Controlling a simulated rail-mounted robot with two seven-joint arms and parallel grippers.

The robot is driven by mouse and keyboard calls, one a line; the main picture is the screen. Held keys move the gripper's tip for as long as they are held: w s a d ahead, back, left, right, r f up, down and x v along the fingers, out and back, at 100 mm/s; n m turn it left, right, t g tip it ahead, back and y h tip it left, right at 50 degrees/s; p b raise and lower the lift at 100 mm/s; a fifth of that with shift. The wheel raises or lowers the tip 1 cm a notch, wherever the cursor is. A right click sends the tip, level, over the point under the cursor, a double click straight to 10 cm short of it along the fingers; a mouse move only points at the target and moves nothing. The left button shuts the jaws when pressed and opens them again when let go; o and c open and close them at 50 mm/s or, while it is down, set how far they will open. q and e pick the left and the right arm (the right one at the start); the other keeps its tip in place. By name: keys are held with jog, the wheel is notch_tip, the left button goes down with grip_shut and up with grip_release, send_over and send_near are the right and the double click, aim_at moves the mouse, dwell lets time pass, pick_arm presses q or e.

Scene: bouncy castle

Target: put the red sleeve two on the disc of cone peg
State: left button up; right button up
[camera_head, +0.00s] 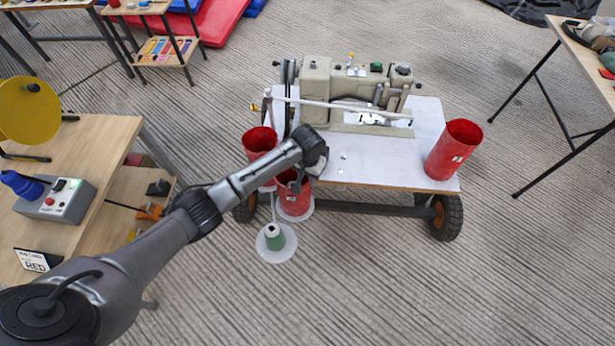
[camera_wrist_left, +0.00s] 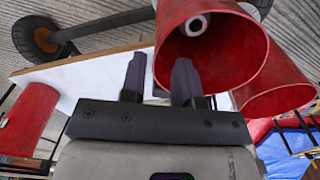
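Three red sleeves show; I cannot tell from their labels which is number two. One sleeve (camera_head: 293,203) stands on a white disc (camera_head: 306,213) in front of the cart. In the left wrist view its mouth (camera_wrist_left: 248,45) faces me, and a pale cone (camera_wrist_left: 195,24) shows inside. My left gripper (camera_head: 296,183) is over this sleeve's rim; the wrist view shows its fingers (camera_wrist_left: 160,80) apart, one inside the mouth and one outside. Another sleeve (camera_head: 259,141) is behind it at the cart's left end. A third (camera_head: 453,150) stands on the cart's right. My right gripper is out of view.
A second disc (camera_head: 267,254) carries a green cone (camera_head: 275,238), uncovered, at front left. A sewing machine (camera_head: 345,88) sits on the white cart top (camera_head: 375,160). A wooden table (camera_head: 85,150) with a control box (camera_head: 58,200) is at left. The floor in front is clear.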

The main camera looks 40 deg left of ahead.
pick_arm(q)
notch_tip(320, 180, up, 8)
jog(key=p, duration=0.3)
jog(key=shift+r, duration=0.2)
jog(key=s+d+f+m, duration=0.1)
jog(key=s+d+f, duration=0.15)
jog(key=s, duration=0.25)
jog(key=s+d+f+m+t+h, duration=0.1)
jog(key=s+d+f, duration=0.1)
jog(key=s+d, duration=0.25)
jog(key=s+d+f+m, duration=0.1)
jog(key=s+d+f, duration=0.1)
jog(key=s, duration=0.4)
jog(key=s+a+r+t, duration=0.1)
jog(key=s+r, duration=0.1)
jog(key=s, duration=0.7)
jog(key=s+a+r+t, duration=0.1)
jog(key=s+r, duration=0.2)
jog(key=s, duration=0.7)
jog(key=shift+r+t+y, duration=0.2)
jog(key=shift+t+y, duration=0.1)
jog(key=shift+y, duration=0.1)
